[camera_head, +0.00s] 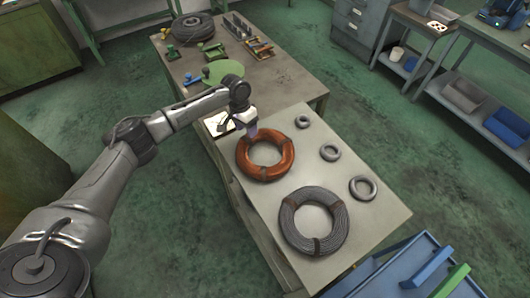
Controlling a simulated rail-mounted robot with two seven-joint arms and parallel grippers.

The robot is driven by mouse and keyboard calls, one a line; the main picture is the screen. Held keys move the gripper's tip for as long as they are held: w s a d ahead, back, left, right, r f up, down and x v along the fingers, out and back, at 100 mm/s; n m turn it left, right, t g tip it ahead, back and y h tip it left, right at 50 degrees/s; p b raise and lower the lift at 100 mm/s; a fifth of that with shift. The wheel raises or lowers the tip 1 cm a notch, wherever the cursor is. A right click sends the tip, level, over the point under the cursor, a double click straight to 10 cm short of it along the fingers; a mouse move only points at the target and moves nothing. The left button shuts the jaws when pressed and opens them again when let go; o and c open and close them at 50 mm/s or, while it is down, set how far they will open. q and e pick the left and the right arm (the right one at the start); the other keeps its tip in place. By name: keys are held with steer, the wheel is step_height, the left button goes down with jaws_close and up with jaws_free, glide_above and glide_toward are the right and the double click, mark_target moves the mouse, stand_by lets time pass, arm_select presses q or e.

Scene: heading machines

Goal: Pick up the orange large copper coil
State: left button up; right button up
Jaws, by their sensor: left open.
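The orange large copper coil (266,171) lies flat on the light-topped table (375,220), near its left edge. My left arm comes in from the left, and my left gripper (251,131) is over the coil's far left rim. The gripper is open. It points down; whether it touches the coil I cannot tell. My right gripper does not show.
A large grey wire coil (341,228) lies nearer on the same table. Small grey rings, one of them at the right (363,188), lie beside the coils. A brown table (280,85) with tools adjoins behind. A blue cart (400,265) stands at the lower right.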

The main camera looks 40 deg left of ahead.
mark_target(248, 139)
arm_select(q)
steer(key=shift+s+d+f, duration=0.1)
steer(key=shift+d+f, duration=0.05)
steer(key=shift+f, duration=0.7)
steer(key=shift+s+d+f, duration=0.1)
steer(key=shift+d+f, duration=0.1)
steer(key=shift+f, duration=0.7)
steer(key=shift+d+f, duration=0.15)
steer(key=shift+f, duration=0.7)
steer(key=shift+c, duration=0.4)
steer(key=c, duration=0.9)
steer(key=shift+r, duration=0.1)
steer(key=shift+c, duration=0.4)
